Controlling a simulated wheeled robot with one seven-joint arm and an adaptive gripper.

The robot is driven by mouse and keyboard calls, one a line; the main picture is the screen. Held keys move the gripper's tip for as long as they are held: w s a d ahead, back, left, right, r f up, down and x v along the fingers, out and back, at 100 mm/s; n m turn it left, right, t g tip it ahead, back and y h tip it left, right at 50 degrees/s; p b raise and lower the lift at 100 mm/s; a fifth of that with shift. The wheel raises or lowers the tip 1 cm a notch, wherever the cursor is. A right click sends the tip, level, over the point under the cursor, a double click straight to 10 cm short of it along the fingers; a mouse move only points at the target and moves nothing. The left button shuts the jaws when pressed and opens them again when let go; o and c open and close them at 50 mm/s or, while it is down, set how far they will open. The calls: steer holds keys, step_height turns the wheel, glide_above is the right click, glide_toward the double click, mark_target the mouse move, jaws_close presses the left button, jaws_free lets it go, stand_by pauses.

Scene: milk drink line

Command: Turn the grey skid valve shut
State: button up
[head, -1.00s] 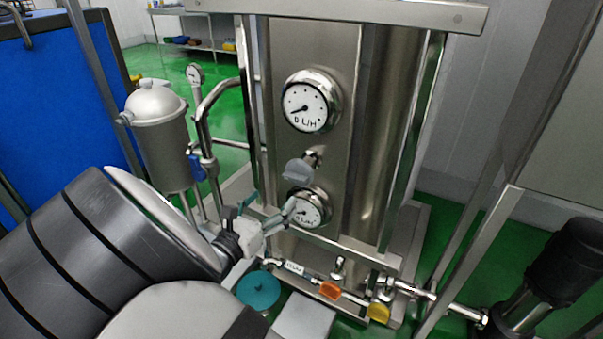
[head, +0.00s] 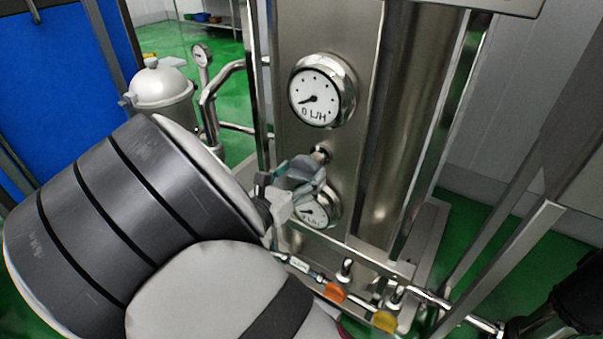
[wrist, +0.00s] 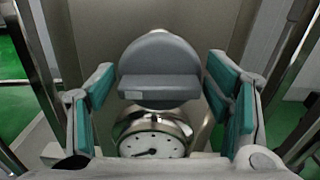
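The grey skid valve (head: 303,168) has a rounded grey handle and sits on the steel panel between two dials. In the wrist view, the valve handle (wrist: 160,62) faces me, with a flat bar across its lower half. My gripper (head: 304,183) is at the valve in the head view. In the wrist view, my gripper (wrist: 160,88) is open, its teal-padded fingers left and right of the handle. A gap shows on each side, wider on the right. The handle's stem is hidden in the wrist view.
An upper dial (head: 322,92) is above the valve and a lower dial (head: 316,210) is close below my fingers. Orange (head: 335,292) and yellow (head: 384,320) handles are on the low pipe. A steel upright (head: 440,130) stands at right.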

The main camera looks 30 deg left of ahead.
steer(key=c, duration=0.6)
steer(key=shift+m, duration=0.5)
steer(key=o, duration=1)
steer(key=shift+s+a, duration=0.15)
steer(key=shift+s, duration=1.75)
steer(key=shift+s+a, duration=0.15)
steer(key=shift+s, duration=1.7)
